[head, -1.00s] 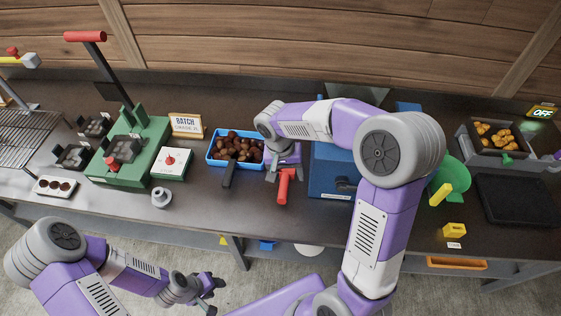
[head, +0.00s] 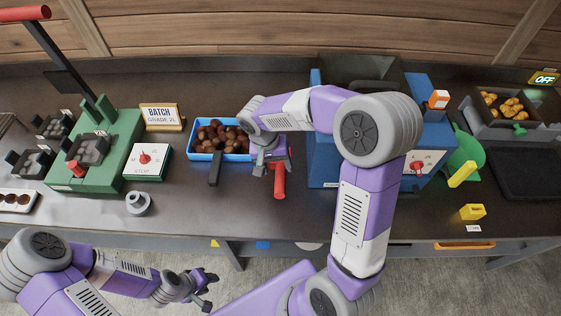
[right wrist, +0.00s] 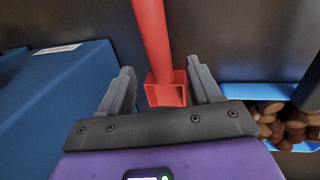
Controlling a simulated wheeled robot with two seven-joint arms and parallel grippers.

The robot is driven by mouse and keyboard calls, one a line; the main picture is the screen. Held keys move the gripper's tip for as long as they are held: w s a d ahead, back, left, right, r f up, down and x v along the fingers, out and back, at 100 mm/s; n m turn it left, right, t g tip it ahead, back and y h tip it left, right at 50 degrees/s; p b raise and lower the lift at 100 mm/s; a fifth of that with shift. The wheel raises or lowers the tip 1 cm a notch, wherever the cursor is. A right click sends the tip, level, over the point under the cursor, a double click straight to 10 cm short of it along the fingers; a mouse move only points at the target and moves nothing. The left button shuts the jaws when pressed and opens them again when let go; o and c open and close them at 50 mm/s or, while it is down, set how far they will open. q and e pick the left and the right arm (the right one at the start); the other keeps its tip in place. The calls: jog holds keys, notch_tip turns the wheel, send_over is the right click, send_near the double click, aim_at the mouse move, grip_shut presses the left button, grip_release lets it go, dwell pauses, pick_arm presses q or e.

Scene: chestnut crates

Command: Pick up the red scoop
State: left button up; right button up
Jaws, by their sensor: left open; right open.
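The red scoop (head: 279,182) lies on the dark table, just right of the blue tray of chestnuts, with its handle toward the front edge. In the right wrist view its handle (right wrist: 152,38) runs up from a square red end. My right gripper (head: 270,163) is over the scoop's far end in the head view and partly hides it. In the right wrist view the gripper (right wrist: 161,75) is open, with one finger on each side of the red end; I see gaps at both sides. My left gripper (head: 207,289) is open and empty, in front of the table.
The blue tray (head: 205,157) with chestnuts and a dark-handled scoop (head: 215,170) is close left of my right gripper. A blue machine (head: 322,160) stands close right. A grey knobbed piece (head: 138,203) sits further left.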

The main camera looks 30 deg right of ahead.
aim_at(279, 174)
jog(key=f, duration=0.1)
jog(key=f+b, duration=0.1)
jog(key=f, duration=0.1)
jog(key=s+f, duration=0.1)
jog(key=shift+d+f, duration=0.2)
jog(key=shift+d, duration=0.05)
jog(key=shift+r, duration=0.1)
grip_shut()
